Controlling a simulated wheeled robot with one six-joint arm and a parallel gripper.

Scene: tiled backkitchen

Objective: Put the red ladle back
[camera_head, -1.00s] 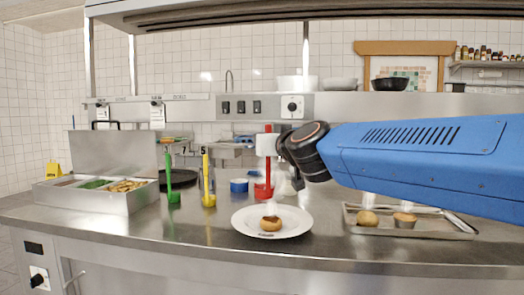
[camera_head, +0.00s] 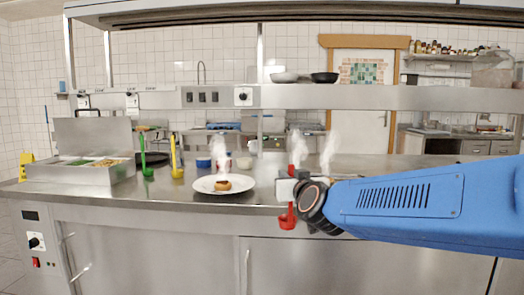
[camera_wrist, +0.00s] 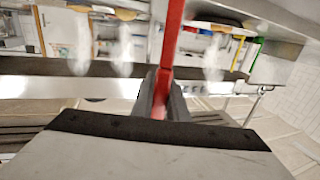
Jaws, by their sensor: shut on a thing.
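The red ladle (camera_head: 288,216) is upright in my gripper (camera_head: 290,186), its bowl low and its handle rising above the jaws. In the head view its bowl overlaps the counter's front edge; I cannot tell how far it is from the edge. In the wrist view the red handle (camera_wrist: 172,38) runs up between the two dark fingers (camera_wrist: 166,98), which are shut on it. The bowl is hidden in the wrist view. A green ladle (camera_head: 144,158) and a yellow ladle (camera_head: 175,158) stand upright at the counter's left.
A white plate (camera_head: 204,187) with a bun (camera_head: 222,184) lies on the steel counter (camera_head: 110,197). A blue tub (camera_head: 203,162) and a steaming red-and-white container (camera_head: 224,160) are behind it. A food bin (camera_head: 95,174) stands at the left. A steel shelf (camera_head: 350,98) spans above.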

